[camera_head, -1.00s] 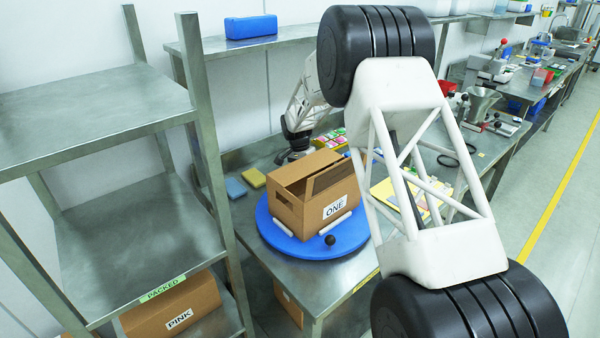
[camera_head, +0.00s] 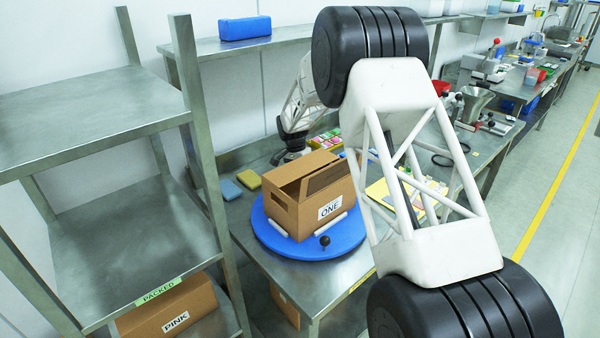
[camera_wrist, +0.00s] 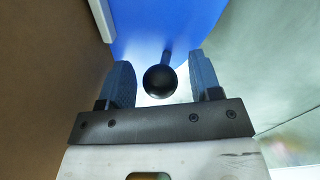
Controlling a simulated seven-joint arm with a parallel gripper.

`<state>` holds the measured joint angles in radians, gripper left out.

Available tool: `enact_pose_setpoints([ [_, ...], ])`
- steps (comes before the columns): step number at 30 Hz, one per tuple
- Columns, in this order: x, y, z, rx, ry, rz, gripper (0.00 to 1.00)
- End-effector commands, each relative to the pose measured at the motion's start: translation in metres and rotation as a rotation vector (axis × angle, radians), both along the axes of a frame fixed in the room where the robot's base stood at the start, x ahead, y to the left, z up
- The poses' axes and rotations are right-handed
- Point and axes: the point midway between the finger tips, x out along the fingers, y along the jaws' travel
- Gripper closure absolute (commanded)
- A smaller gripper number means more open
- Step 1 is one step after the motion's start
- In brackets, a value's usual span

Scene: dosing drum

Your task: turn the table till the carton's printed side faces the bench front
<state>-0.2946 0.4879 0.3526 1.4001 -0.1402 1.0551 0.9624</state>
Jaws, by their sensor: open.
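The open-topped brown carton (camera_head: 284,214) sits on the blue round table (camera_head: 273,240) between white bars. Its face with the ONE label (camera_head: 330,208) points toward the lower right, roughly toward the bench front edge; I cannot tell if it is exactly square. A black knob (camera_head: 324,241) stands at the table's near rim with nothing around it. In the wrist view, my gripper (camera_wrist: 160,64) is open, with a black ball knob (camera_wrist: 160,81) between its fingers, apart from both. The carton wall (camera_wrist: 45,80) is close on the left. In the head view my fingers are hidden, apparently behind the carton.
A steel rack (camera_head: 205,150) stands at the left, with a PINK box (camera_head: 170,308) on its lower shelf. Blue and yellow blocks (camera_head: 248,179) lie behind the round table. A yellow sheet (camera_head: 380,192) lies to its right, partly behind my arm.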

Motion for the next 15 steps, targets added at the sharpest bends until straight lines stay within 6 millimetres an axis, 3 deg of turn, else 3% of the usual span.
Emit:
enact_pose_setpoints([
  [8, 0.002, 0.002, 0.013, 0.0, -0.001, 0.0, 0.42],
  [15, 0.005, 0.007, 0.042, 0.0, -0.001, 0.0, 0.42],
])
